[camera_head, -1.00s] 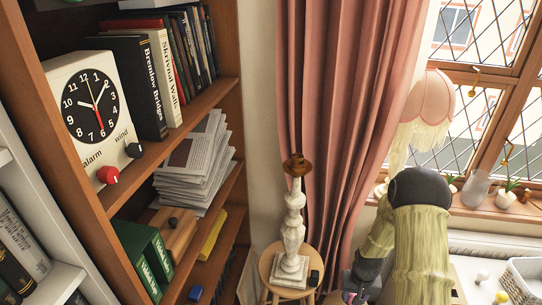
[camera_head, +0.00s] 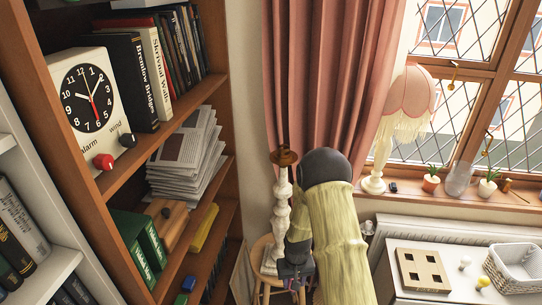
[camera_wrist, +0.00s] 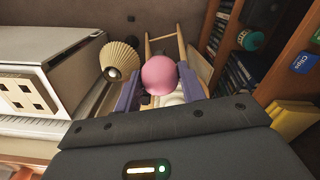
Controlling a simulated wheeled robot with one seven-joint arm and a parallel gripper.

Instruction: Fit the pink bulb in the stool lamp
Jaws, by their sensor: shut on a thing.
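The stool lamp (camera_head: 272,212) is a pale marble-like column with a brown socket (camera_head: 284,156) on top and no shade. It stands upright on a round wooden stool (camera_head: 259,250) between the bookcase and the curtain. My gripper (camera_head: 296,278) is low beside the lamp's base, partly hidden by my arm. In the wrist view, my gripper (camera_wrist: 160,85) is shut on the pink bulb (camera_wrist: 160,74), whose round glass faces the camera. The bulb's lower end is hidden. The bulb is apart from the socket, which sits higher in the head view.
The bookcase (camera_head: 160,140) stands close on the left, the curtain (camera_head: 320,85) behind. A white desk (camera_head: 440,292) at right holds a holed wooden block (camera_head: 422,270), a white bulb (camera_head: 465,262), a yellow bulb (camera_head: 483,281) and a basket (camera_head: 518,270). A pleated cream shade (camera_wrist: 119,58) shows in the wrist view.

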